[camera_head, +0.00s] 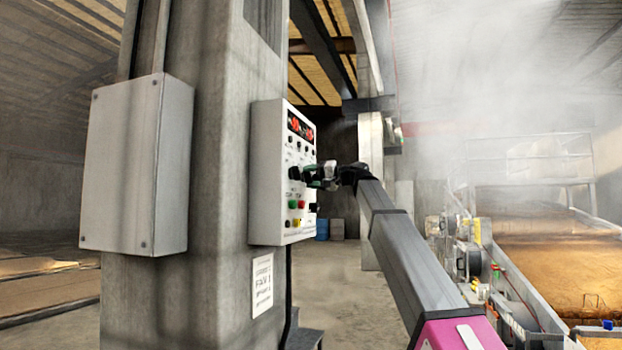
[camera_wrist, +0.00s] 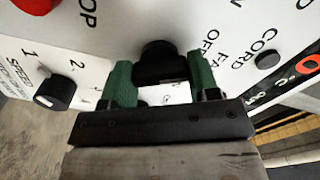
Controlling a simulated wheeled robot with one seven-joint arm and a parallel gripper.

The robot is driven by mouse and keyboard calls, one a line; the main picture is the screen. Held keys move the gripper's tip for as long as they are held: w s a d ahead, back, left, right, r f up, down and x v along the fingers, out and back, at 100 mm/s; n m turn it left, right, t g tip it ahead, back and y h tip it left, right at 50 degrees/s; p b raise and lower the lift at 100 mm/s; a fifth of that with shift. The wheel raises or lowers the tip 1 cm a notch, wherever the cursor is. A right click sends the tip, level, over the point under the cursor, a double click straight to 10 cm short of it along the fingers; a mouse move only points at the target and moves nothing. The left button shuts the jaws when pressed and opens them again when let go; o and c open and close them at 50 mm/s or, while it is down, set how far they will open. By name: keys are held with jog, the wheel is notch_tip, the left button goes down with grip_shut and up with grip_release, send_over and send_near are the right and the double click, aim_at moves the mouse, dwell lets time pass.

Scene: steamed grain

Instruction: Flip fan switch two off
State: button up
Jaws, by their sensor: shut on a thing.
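The control panel (camera_head: 268,190) is a white box on the side of a concrete column. My gripper (camera_head: 311,175) reaches it from the right. In the wrist view my gripper (camera_wrist: 156,82) has its two green fingers on either side of a black knob (camera_wrist: 158,55) and is shut on it. The lettering "OFF" and a partly cut "FA" stand to the right of this knob. The knob's lower part and any pointer mark are hidden or too dark to read, so its setting cannot be told.
In the wrist view, a speed knob (camera_wrist: 55,92) marked 1 and 2 is at left, a red button (camera_wrist: 36,4) at top left, and a small black round part (camera_wrist: 266,59) at right. A grey box (camera_head: 136,165) hangs on the column. Steam hangs over a grain bed (camera_head: 560,255).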

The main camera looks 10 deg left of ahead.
jog(key=shift+n, duration=1)
jog(key=o, duration=0.9)
jog(key=shift+d, duration=0.1)
jog(key=d, duration=0.7)
jog(key=s+d, duration=0.1)
jog(key=d, duration=0.2)
jog(key=shift+d, duration=0.3)
